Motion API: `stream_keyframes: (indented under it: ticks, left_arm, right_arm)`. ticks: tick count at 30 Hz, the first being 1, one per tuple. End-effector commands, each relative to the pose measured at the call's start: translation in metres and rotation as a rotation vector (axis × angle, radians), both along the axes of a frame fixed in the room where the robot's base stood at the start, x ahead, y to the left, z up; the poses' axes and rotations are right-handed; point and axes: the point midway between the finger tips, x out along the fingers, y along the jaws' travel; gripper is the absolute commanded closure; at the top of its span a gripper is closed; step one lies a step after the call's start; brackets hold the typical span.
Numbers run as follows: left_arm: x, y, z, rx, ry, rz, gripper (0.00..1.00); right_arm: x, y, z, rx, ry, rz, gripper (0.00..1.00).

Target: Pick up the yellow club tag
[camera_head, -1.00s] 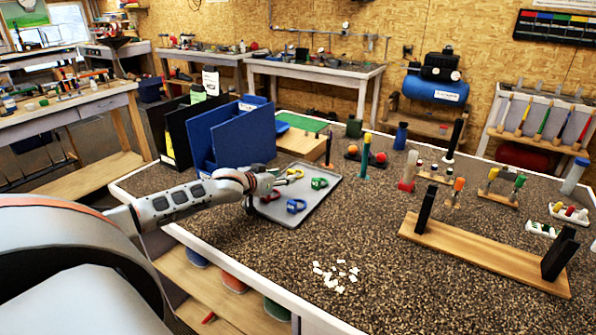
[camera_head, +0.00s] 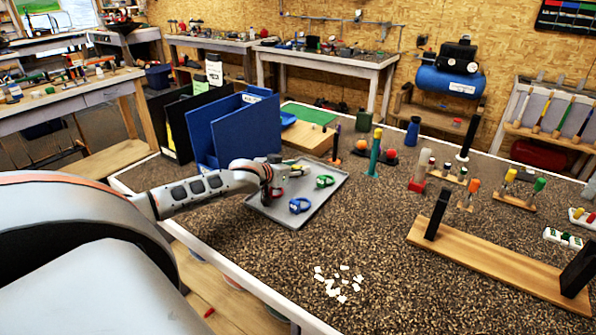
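A grey tray (camera_head: 318,207) lies on the speckled bench top and holds small coloured tags. A green tag (camera_head: 325,181) is at its right, a blue tag (camera_head: 299,205) nearer the front, and a red tag (camera_head: 276,192) lies partly behind my gripper. A small yellowish piece, likely the yellow club tag (camera_head: 298,170), shows at the tray's back, just right of my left gripper. My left gripper (camera_head: 279,170) is over the tray's left back part, pointing right. Its fingers are too small and hidden to tell if they are open or touch anything. My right gripper is out of view.
Blue bins (camera_head: 247,134) stand upright behind the tray, close to my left arm. A teal post (camera_head: 374,155) is right of the tray. White chips (camera_head: 338,284) lie at the front. A wooden stand with black uprights (camera_head: 500,262) fills the right.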

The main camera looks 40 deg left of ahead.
Motion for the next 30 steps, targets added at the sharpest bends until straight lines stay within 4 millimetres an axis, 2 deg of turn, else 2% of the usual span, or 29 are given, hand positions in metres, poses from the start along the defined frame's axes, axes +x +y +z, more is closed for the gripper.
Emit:
stream_keyframes:
  ticks: [1, 3, 14, 19, 23, 30]
  left_arm:
    - [0.000, 0.000, 0.000, 0.000, 0.000, 0.000, 0.80]
    - [0.000, 0.000, 0.000, 0.000, 0.000, 0.000, 0.93]
    - [0.000, 0.000, 0.001, 0.001, 0.000, 0.000, 0.93]
    - [0.000, 0.001, 0.010, 0.002, -0.002, 0.001, 0.93]
    - [0.001, 0.001, 0.028, 0.003, -0.004, 0.000, 0.93]
    - [0.001, 0.001, 0.079, 0.004, -0.006, 0.000, 0.93]
  right_arm:
    - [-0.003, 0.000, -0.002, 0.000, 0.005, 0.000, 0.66]
    - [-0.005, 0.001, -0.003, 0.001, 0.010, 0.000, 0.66]
    - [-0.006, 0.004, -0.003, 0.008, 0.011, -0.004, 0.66]
    - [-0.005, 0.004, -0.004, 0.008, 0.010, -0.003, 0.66]
    - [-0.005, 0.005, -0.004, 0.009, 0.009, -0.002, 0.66]
    - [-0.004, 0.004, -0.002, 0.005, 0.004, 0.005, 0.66]
